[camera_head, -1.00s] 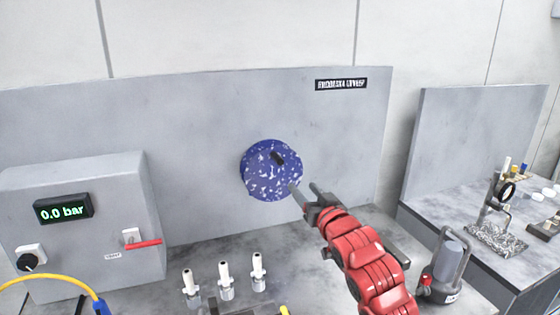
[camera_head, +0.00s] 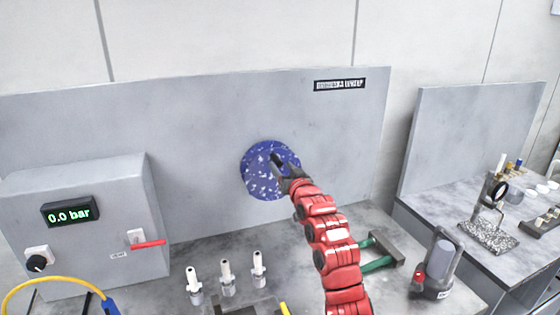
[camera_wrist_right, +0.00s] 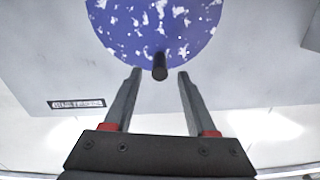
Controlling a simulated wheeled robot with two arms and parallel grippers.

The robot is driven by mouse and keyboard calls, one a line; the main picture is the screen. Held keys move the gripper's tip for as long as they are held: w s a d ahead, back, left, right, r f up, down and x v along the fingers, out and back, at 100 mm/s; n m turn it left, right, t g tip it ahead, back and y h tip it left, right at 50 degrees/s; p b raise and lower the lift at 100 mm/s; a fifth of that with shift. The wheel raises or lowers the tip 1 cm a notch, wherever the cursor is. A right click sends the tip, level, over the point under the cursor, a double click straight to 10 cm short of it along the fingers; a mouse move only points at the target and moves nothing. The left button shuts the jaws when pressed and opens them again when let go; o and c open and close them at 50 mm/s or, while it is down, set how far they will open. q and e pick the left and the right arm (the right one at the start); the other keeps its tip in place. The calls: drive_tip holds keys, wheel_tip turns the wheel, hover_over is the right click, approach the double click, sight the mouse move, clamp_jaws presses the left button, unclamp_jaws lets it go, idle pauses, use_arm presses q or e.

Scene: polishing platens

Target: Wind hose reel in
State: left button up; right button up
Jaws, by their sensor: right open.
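The hose reel is a round blue disc with white speckles (camera_head: 258,178) on the upright grey panel. A short dark crank knob (camera_wrist_right: 160,66) sticks out from it near its edge. My right gripper (camera_head: 282,165) is at the disc, in front of the knob, and hides part of it in the head view. In the right wrist view the open right gripper (camera_wrist_right: 158,78) has one finger on each side of the knob, with gaps on both sides. The left gripper is not in view.
A grey box with a 0.0 bar display (camera_head: 70,213) and a red lever (camera_head: 149,244) stands at left. Several white-tipped fittings (camera_head: 227,278) stand on the bench. A green-handled tool (camera_head: 380,255) and a grey canister (camera_head: 437,262) are at right.

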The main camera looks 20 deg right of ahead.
drive_tip(key=shift+w, duration=1.25)
clamp_jaws()
idle(0.6)
